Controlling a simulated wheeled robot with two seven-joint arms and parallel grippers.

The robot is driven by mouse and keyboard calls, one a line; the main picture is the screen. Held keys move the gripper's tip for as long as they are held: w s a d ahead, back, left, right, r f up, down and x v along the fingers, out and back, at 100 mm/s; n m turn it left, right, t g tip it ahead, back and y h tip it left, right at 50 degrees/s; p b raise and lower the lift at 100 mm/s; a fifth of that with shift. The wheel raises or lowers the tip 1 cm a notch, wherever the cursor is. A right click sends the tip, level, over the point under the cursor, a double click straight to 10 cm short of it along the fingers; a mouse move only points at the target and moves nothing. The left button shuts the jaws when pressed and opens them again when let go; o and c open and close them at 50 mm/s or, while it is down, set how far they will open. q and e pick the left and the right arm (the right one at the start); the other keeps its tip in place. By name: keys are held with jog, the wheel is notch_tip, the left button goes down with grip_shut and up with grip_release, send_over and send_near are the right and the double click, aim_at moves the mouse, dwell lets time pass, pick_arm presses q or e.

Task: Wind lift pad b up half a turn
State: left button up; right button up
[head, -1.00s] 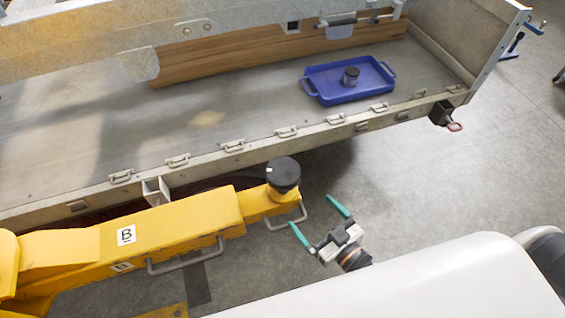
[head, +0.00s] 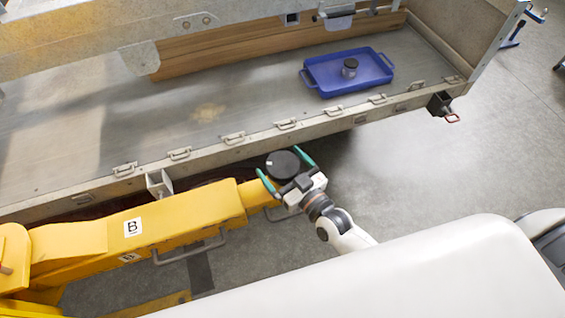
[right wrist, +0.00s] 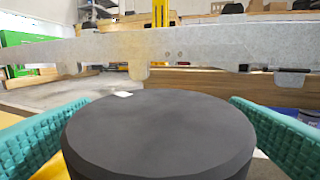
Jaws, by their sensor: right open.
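Lift pad b is a round black pad (head: 283,164) on the end of the yellow lift arm marked B (head: 180,222), beside the trailer's side rail. My right gripper (head: 284,169) is open, with one teal finger on each side of the pad. In the right wrist view the black pad (right wrist: 160,135) fills the lower middle between the two teal fingers, and a narrow gap shows at its right side. The pad's screw below is hidden from both views. My left gripper is not in view.
The trailer bed's side rail (head: 234,142), with several tie-down loops, runs just behind the pad. A blue tray (head: 325,82) holding a small dark-lidded jar (head: 349,68) lies on the bed. A metal handle (head: 190,250) sticks out along the yellow arm.

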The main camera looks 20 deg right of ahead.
jog(key=shift+w+a, duration=0.1)
jog(key=c, duration=1)
jog(key=n+g+y+b, duration=0.2)
jog(key=n+y+b, duration=0.1)
jog(key=y, duration=0.1)
jog(key=shift+f, duration=0.1)
jog(key=shift+n+g+y+b, duration=0.8)
jog(key=shift+y+b, duration=0.3)
jog(key=shift+b, duration=0.05)
jog(key=o, duration=1)
